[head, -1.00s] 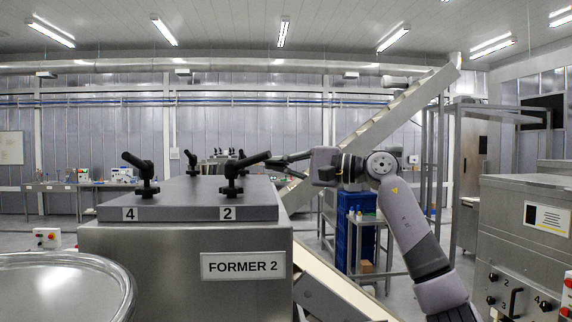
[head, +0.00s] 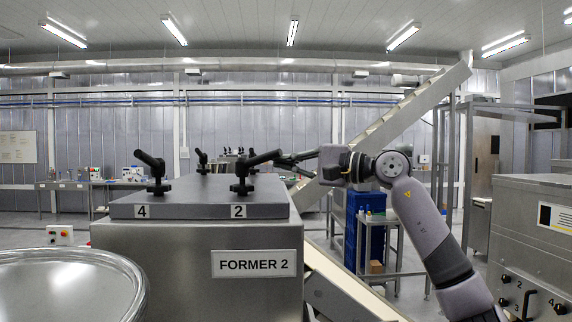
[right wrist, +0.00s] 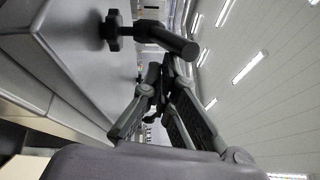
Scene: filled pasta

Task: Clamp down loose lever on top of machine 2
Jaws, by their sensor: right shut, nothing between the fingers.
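The machine labelled FORMER 2 (head: 190,250) stands at centre left in the head view, with a grey lid (head: 190,188) on top. Black clamp lever 2 (head: 256,172) is at the lid's near right corner, its handle tilted up to the right. Clamp lever 4 (head: 153,172) is at the near left corner, its handle tilted up to the left. My right gripper (head: 284,161) is shut and empty, close to lever 2's handle end; contact cannot be told. In the right wrist view, its fingers (right wrist: 162,78) are just below a black lever handle (right wrist: 165,38). My left gripper is not in view.
More black levers (head: 202,160) stand at the lid's far side. A round steel vessel (head: 70,285) is at front left. A sloping conveyor (head: 400,115) rises behind my right arm. A steel cabinet (head: 530,235) stands at the right.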

